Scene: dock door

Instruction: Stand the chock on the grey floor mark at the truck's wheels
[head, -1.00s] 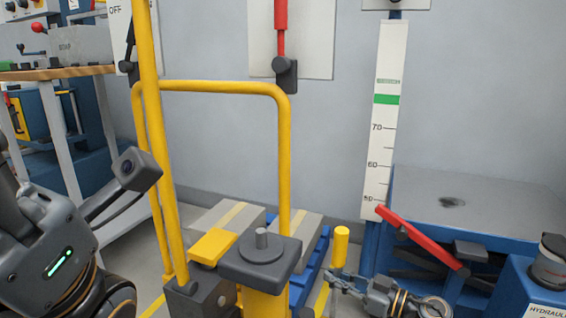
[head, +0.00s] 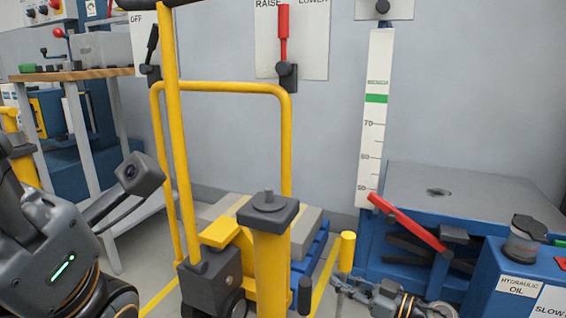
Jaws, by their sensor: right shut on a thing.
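My right gripper (head: 347,284) is low at the centre right and shut on a short upright yellow post (head: 347,250). This looks like the chock's handle; the chock's lower body is not clearly visible. To its left stands the truck (head: 285,145), with a yellow tube frame, a yellow column with a dark cap, and a dark base. One dark wheel (head: 235,304) shows partly at the bottom edge. I cannot make out the grey floor mark. My left arm enters at the left, and its fingers are not in view.
A blue lift table (head: 460,185) with a red lever stands at the right, beside a blue hydraulic oil unit (head: 510,290). A load on a blue pallet (head: 312,262) lies behind the truck. A workbench (head: 75,75) stands at the left.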

